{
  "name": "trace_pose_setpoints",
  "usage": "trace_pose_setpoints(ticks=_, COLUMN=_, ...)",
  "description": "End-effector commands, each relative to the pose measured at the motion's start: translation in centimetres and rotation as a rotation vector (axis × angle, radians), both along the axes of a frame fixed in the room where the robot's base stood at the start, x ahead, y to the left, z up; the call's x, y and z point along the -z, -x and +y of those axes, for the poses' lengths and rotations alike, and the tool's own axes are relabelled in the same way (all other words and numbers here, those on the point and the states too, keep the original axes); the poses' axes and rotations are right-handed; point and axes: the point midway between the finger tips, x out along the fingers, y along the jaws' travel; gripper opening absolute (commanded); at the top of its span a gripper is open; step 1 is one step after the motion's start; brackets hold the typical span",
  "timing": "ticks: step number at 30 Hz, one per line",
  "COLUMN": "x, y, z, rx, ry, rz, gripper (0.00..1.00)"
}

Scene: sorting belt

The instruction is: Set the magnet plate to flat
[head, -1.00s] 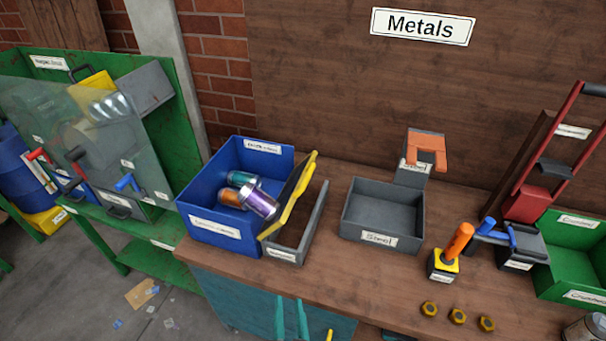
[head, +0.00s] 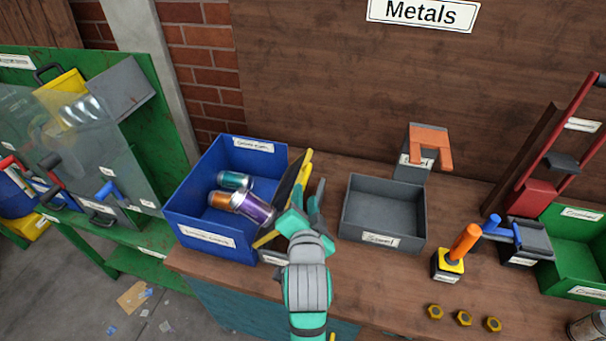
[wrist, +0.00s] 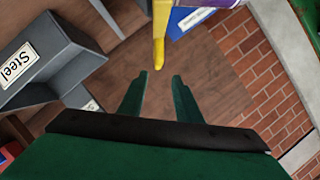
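A dark plate with a yellow edge (head: 303,172) stands steeply tilted over a small grey box beside the blue bin; I take it to be the magnet plate. My gripper (head: 308,198) is at the plate's right side and hides much of the plate and the grey box. In the wrist view the plate's yellow edge (wrist: 159,38) shows just beyond my open fingertips (wrist: 160,76), roughly in line with the gap between them. The fingers look empty. I cannot tell whether either finger touches the plate.
The blue bin (head: 180,212) with several metal cans stands left of the plate. A grey Steel tray (head: 382,222) is close on the right. An orange-handled lever (head: 465,242), a green bin (head: 575,250) and several brass nuts lie farther right.

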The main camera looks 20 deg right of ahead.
Motion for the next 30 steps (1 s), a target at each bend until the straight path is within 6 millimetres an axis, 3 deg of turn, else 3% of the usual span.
trace_pose_setpoints(ticks=18, x=2.5, y=-8.3, z=-2.7, rx=0.001, ry=0.0, rz=0.001, gripper=0.31)
trace_pose_setpoints(ticks=30, x=2.9, y=-9.7, z=-3.1, rx=0.0, ry=0.0, rz=0.0, gripper=0.31)
